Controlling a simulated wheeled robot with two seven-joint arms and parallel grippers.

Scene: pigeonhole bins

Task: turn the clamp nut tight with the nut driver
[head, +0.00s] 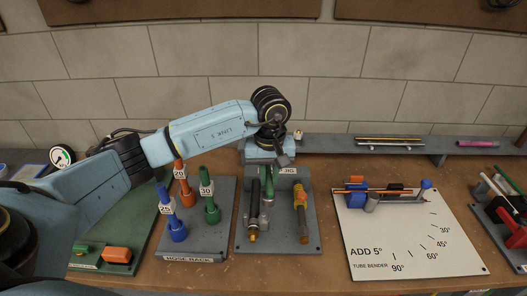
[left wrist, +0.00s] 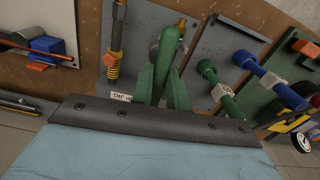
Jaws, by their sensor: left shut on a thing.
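A green-handled tool, which looks like the nut driver (head: 268,186), stands over the grey jig board (head: 277,243). My left gripper (head: 268,166) is above the board, shut on the tool's handle. In the left wrist view the green handle (left wrist: 168,48) stands between the green fingers (left wrist: 162,88). A dark tube with a brass end (head: 253,213) lies on the board just left of the tool. A yellow and brown threaded piece (head: 301,210) lies to its right. I cannot make out the clamp nut clearly; the tool's lower end is partly hidden. My right gripper is not in view.
Left of the jig stands a rack (head: 195,245) with blue, orange and green numbered pegs. Right is the white tube bender board (head: 410,248). A grey shelf (head: 345,145) with rods runs along the back. A narrow strip of bare wood separates the jig from the bender board.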

